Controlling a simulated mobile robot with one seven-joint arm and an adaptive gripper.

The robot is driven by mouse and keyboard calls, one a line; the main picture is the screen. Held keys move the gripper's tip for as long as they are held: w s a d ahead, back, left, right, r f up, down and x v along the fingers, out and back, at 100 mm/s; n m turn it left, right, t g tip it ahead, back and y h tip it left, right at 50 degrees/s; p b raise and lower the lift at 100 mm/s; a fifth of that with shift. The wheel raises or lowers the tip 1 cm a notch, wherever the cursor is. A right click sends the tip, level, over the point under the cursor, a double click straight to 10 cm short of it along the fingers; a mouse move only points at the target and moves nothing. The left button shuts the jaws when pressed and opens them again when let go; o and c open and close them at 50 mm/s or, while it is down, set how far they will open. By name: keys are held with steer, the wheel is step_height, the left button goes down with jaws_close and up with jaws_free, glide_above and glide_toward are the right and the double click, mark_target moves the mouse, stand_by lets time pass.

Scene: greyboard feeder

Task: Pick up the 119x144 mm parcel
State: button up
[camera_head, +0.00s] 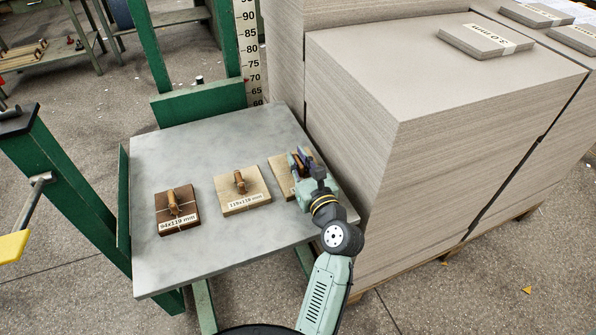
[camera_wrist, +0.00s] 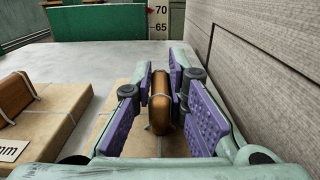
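The rightmost parcel (camera_head: 279,171) is tan, with a raised brown wooden handle, and lies on the grey tabletop (camera_head: 235,262). My gripper (camera_head: 298,160) hides its right side and any label, so I cannot read its size. The parcel (camera_wrist: 118,135) shows beneath the fingers and appears to rest on the table.
A tan parcel (camera_head: 235,201), its label hard to read, lies to the left. A darker parcel (camera_head: 170,217) labelled 94x119 mm lies farther left. Tall greyboard stacks (camera_head: 420,150) rise close on the right. A green frame and a ruler (camera_head: 250,60) stand behind the table.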

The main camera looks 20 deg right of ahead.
jaws_close()
stand_by(0.3)
